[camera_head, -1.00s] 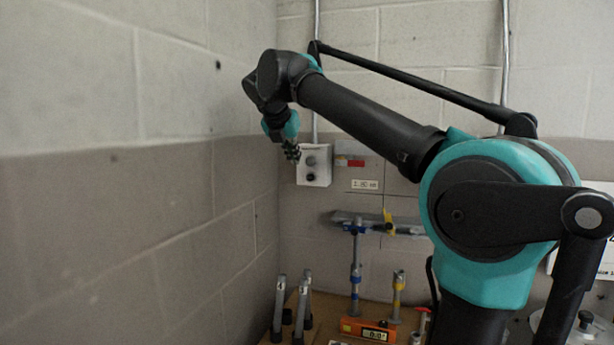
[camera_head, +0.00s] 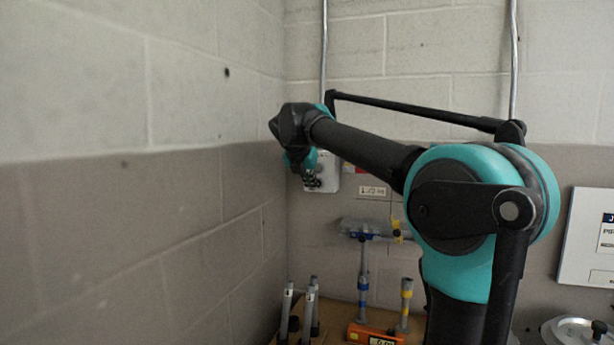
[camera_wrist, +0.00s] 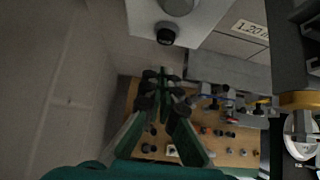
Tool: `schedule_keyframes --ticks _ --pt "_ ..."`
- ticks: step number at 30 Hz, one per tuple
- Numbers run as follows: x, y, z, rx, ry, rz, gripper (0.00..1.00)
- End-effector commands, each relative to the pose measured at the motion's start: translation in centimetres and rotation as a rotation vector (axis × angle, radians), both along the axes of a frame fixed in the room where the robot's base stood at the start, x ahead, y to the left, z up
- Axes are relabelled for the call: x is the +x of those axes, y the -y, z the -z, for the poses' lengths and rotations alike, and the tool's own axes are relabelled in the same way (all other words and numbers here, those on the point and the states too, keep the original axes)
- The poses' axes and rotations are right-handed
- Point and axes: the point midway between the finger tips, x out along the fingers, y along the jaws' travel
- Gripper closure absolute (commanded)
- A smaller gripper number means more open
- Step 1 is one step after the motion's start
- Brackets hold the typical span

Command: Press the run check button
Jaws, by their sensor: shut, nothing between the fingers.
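A white control box (camera_head: 333,175) is fixed to the back wall near the corner. In the wrist view the box (camera_wrist: 205,14) shows a black button (camera_wrist: 166,36) and a larger round grey knob or button (camera_wrist: 178,4), cut by the top edge. I cannot read a label telling which is the run check button. My gripper (camera_head: 312,182) is in front of the box's lower left part and hides the buttons in the head view. In the wrist view my gripper (camera_wrist: 164,88) is shut and empty, with its tips below the black button in the picture and apart from it.
Below is a wooden bench (camera_wrist: 200,155) with grey posts (camera_head: 307,310), an orange meter (camera_head: 375,335) and several small parts. The side wall (camera_head: 200,200) is close on the left.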

Motion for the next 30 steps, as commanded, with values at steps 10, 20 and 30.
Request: schedule_keyframes --ticks 10,20,30 --pt "2.9 1.4 -0.2 0.0 0.001 0.001 1.0" --pt "3.0 1.4 -0.2 0.0 0.001 0.001 1.0" --pt "4.7 2.2 -0.2 -0.001 0.003 0.001 1.0"
